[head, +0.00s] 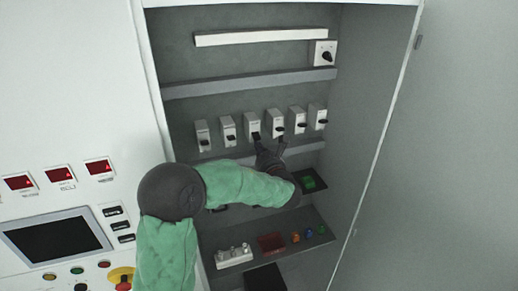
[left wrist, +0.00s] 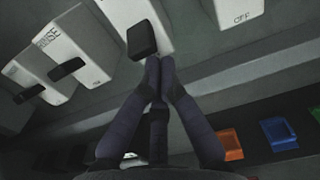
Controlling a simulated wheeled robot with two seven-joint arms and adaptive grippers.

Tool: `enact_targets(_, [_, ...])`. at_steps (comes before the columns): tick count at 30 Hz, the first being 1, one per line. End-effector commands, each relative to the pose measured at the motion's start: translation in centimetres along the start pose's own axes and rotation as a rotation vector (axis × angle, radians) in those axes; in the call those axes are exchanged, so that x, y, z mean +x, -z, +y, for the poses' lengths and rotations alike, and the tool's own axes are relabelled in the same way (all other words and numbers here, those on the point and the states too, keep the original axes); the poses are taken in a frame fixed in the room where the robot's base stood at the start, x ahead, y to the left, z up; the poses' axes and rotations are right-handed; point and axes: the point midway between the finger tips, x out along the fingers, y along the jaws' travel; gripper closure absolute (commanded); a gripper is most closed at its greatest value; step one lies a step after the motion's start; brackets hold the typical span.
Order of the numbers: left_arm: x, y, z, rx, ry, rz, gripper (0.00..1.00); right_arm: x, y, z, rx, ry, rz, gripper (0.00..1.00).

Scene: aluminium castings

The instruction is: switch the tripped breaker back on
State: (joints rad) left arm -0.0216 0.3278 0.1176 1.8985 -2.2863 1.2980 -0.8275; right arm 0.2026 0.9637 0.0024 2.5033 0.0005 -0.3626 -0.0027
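A row of several white breakers with black levers runs across the middle of the open cabinet in the head view; one near my gripper is a breaker (head: 252,123). My left gripper (head: 268,142) is just below the middle of the row. In the left wrist view its fingertips (left wrist: 160,62) are together, with nothing seen between them. They are close beside the black lever (left wrist: 142,38) of one breaker; I cannot tell whether they touch. A neighbouring breaker (left wrist: 238,10) shows an "OFF" marking. My right gripper is out of view.
A rotary switch (head: 325,55) is at the upper right. Below the row are a green button (head: 309,182) and a shelf with coloured parts, including an orange one (left wrist: 229,144). The cabinet door (head: 440,150) stands open at right. A control panel with a screen (head: 57,238) is at left.

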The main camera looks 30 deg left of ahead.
Motion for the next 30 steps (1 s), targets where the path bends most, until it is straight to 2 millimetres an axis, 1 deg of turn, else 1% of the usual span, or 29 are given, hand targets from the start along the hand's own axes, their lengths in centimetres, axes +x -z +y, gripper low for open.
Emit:
enact_targets(5, [0.0, -0.1, 0.0, -0.001, 0.0, 0.009, 1.0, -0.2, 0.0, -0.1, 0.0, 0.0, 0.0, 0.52])
enact_targets(9, [-0.1, -0.5, 0.0, -0.001, 0.0, 0.039, 1.0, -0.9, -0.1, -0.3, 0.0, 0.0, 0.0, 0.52])
enact_targets(17, [-0.3, -0.5, 0.0, -0.001, 0.0, 0.075, 1.0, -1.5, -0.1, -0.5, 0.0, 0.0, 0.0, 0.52])
enact_targets(30, [-0.5, -0.9, 0.0, -0.001, 0.0, 0.156, 1.0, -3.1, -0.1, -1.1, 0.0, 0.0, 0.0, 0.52])
